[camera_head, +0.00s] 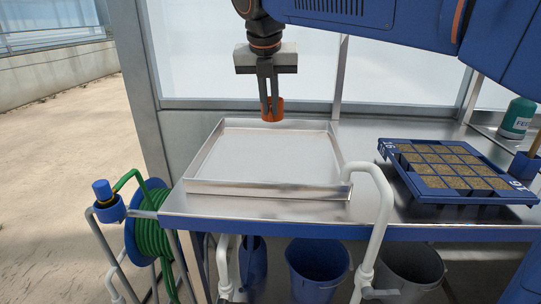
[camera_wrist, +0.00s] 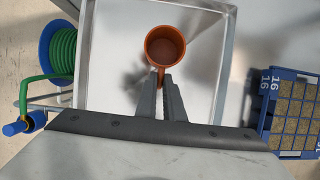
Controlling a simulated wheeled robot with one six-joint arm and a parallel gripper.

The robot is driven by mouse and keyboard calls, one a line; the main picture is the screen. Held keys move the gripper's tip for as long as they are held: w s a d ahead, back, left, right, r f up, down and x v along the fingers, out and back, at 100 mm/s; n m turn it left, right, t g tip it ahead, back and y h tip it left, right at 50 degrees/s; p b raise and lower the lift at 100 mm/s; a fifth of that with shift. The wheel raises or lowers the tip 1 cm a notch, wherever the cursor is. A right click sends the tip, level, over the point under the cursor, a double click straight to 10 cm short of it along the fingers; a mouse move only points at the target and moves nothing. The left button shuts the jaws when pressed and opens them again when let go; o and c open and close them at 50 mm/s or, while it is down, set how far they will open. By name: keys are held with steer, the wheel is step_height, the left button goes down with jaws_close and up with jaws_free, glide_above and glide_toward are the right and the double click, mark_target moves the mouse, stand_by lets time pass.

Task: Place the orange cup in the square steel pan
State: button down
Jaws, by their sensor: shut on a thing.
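The orange cup (camera_head: 273,112) is held upright between the fingertips of my gripper (camera_head: 268,97). In the wrist view the cup (camera_wrist: 165,46) shows its open top, and my gripper (camera_wrist: 162,88) is shut on its near side, where a handle-like part shows. The square steel pan (camera_head: 201,158) sits on the steel bench. In the head view the cup appears above the pan's far edge; in the wrist view it lies over the pan's floor (camera_wrist: 117,58). The cup looks raised above the pan, not touching it. The pan looks empty.
A blue seed tray (camera_head: 475,195) with soil-filled cells stands right of the pan. A white pipe (camera_head: 378,215) rises at the pan's front right corner. A green bottle (camera_head: 517,118) stands at the far right. A green hose reel (camera_head: 150,225) is left of the bench.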

steer(key=shift+d+f, duration=0.1)
steer(key=shift+f, duration=4.95)
steer(key=c, duration=1.9)
jaws_free()
steer(key=shift+f, duration=0.1)
steer(key=shift+o, duration=0.2)
steer(key=v, duration=1.2)
steer(key=shift+d, duration=0.2)
